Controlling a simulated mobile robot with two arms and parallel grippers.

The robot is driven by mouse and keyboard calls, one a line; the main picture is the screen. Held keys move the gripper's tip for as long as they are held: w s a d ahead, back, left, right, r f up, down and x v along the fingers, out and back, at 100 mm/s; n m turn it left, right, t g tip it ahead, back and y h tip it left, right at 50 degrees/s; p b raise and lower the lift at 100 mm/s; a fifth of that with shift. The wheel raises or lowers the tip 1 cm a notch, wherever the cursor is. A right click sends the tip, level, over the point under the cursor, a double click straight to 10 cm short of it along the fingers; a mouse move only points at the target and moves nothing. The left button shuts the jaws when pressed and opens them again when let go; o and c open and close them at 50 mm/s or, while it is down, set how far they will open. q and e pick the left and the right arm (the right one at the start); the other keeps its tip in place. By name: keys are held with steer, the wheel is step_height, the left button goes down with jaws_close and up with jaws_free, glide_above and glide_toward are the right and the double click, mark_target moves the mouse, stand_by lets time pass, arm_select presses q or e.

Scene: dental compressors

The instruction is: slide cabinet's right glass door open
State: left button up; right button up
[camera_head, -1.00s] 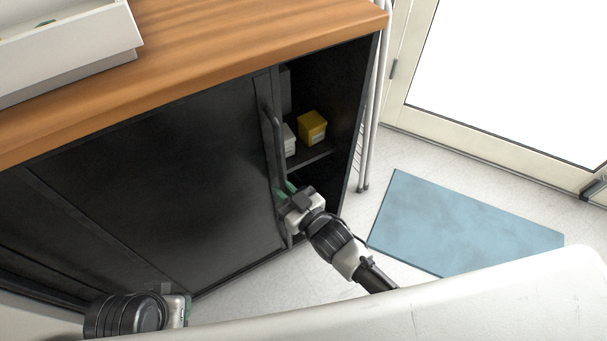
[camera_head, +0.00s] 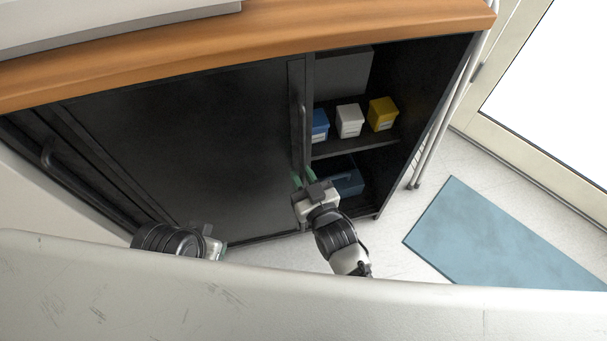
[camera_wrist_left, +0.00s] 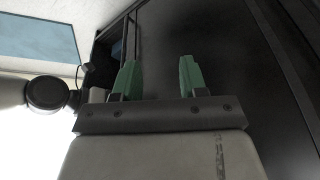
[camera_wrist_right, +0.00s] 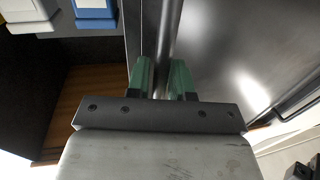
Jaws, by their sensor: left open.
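The cabinet's right glass door (camera_head: 200,140) is dark and stands partly slid to the left, with the right-hand compartment exposed. Its vertical bar handle (camera_head: 303,118) is near the door's right edge. My right gripper (camera_head: 304,177) is at the lower part of this handle. In the right wrist view the handle (camera_wrist_right: 166,35) runs between the green fingers (camera_wrist_right: 160,75), which are close together on it. My left gripper (camera_head: 220,245) is low in front of the door. In the left wrist view its fingers (camera_wrist_left: 157,75) are apart and empty, facing the dark panel.
Inside the opening are blue (camera_head: 320,124), white (camera_head: 349,120) and yellow (camera_head: 382,113) boxes on a shelf, with a dark blue case (camera_head: 346,181) below. A wooden top (camera_head: 350,25) covers the cabinet. A blue mat (camera_head: 500,240) lies on the floor to the right.

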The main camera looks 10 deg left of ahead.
steer(key=shift+o, duration=1.3)
steer(key=shift+s+d, duration=0.1)
steer(key=shift+p+v, duration=0.35)
steer(key=shift+v, duration=0.7)
arm_select(q)
steer(key=p+x, duration=0.1)
steer(key=x, duration=0.4)
steer(key=shift+d+f, duration=0.1)
steer(key=shift+f, duration=0.3)
arm_select(e)
steer(key=v, duration=0.8)
steer(key=shift+s, duration=0.15)
steer(key=shift+d, duration=0.15)
